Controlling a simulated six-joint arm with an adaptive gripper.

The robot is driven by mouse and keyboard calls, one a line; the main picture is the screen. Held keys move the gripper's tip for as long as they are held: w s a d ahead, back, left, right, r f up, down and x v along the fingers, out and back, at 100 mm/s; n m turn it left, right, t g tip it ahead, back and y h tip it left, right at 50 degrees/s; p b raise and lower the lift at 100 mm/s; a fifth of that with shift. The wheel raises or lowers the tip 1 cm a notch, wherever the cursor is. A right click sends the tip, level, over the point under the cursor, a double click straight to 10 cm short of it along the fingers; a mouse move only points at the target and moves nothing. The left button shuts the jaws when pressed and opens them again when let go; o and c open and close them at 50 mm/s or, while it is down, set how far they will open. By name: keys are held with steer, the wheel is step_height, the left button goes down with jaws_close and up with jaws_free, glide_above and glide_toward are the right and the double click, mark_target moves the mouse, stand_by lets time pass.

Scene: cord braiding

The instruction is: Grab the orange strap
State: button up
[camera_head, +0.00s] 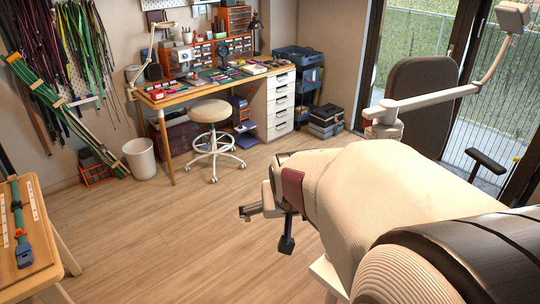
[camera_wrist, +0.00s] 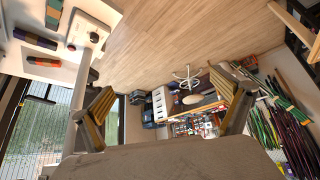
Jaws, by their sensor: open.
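In the wrist view, a white surface at the upper left bears a few small banded bundles. I cannot tell for sure which is the orange strap. My gripper (camera_head: 266,226) hangs over open floor in the head view, well apart from any strap. Its two fingers stand wide apart in the wrist view (camera_wrist: 162,82), with nothing between them. The head view does not show these bundles.
A wooden bench (camera_head: 40,262) with a blue clamp stands at the left. Cords hang on the left wall. A desk (camera_head: 180,93), stool (camera_head: 211,112), white bin (camera_head: 140,158) and drawers (camera_head: 281,105) stand at the back. The floor (camera_head: 150,225) between is clear.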

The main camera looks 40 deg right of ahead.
steer(key=s+d+f+m+g+h, duration=0.1)
steer(key=s+d+f+m, duration=0.2)
steer(key=d, duration=0.7)
steer(key=s+d+f+m+h, duration=0.2)
steer(key=s+d+f, duration=0.15)
steer(key=d, duration=0.65)
steer(key=s+d+f+h, duration=0.1)
steer(key=s+d+f, duration=0.3)
steer(key=d, duration=0.3)
steer(key=s+d+f+m+h, duration=0.1)
steer(key=s+d+f, duration=0.3)
steer(key=d+f, duration=0.2)
steer(key=s+d+f+h, duration=0.2)
steer(key=s+d+f, duration=0.3)
steer(key=d+f, duration=0.1)
steer(key=shift+s+d+f+m, duration=0.1)
steer(key=shift+d+f+m, duration=0.15)
steer(key=shift+d, duration=0.55)
steer(key=shift+s+d+f, duration=0.15)
steer(key=shift+d+f, duration=0.1)
steer(key=shift+f, duration=0.05)
steer(key=shift+d, duration=0.1)
steer(key=shift+x, duration=1.2)
steer(key=shift+d+f, duration=0.1)
steer(key=shift+d, duration=0.05)
